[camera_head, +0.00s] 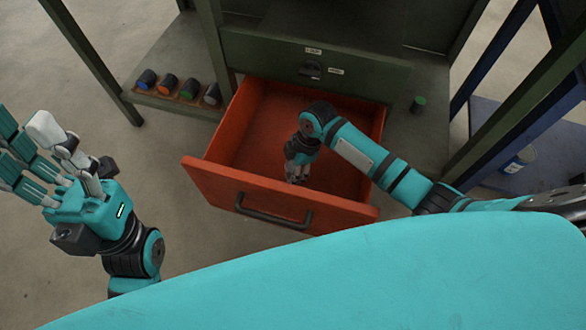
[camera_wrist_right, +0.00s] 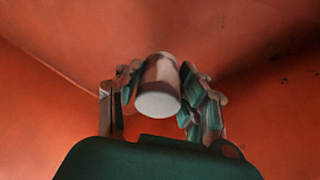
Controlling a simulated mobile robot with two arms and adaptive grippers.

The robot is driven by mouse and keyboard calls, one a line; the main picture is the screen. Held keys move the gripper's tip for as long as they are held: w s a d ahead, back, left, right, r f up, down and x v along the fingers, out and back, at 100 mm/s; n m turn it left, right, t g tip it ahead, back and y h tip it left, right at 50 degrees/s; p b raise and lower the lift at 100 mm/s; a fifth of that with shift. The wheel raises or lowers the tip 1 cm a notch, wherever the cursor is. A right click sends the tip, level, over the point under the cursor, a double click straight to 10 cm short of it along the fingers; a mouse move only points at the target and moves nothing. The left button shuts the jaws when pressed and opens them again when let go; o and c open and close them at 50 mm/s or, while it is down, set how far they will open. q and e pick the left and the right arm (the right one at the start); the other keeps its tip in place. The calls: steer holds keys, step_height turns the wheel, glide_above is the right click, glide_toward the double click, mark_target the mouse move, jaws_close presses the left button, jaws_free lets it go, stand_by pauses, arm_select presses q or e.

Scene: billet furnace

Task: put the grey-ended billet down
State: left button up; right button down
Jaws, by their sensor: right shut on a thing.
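The billet with a pale grey end (camera_wrist_right: 158,104) shows in the right wrist view between the fingers of my right gripper (camera_wrist_right: 160,95). The fingers are closed on its sides and the pale end faces the camera. In the head view my right gripper (camera_head: 297,172) points down inside the open orange-red drawer (camera_head: 260,115). The billet is hidden there by the hand. I cannot tell whether it touches the drawer floor. My left gripper (camera_head: 52,150) is open and empty at the left, outside the drawer, fingers spread.
A low rack (camera_head: 175,102) at the left holds several billets with coloured ends, blue, orange, green and greyish. A blue shelf (camera_head: 505,145) stands right.

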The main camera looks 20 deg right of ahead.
steer(key=shift+f, duration=0.35)
steer(key=shift+f, duration=0.15)
steer(key=c, duration=0.8)
jaws_free()
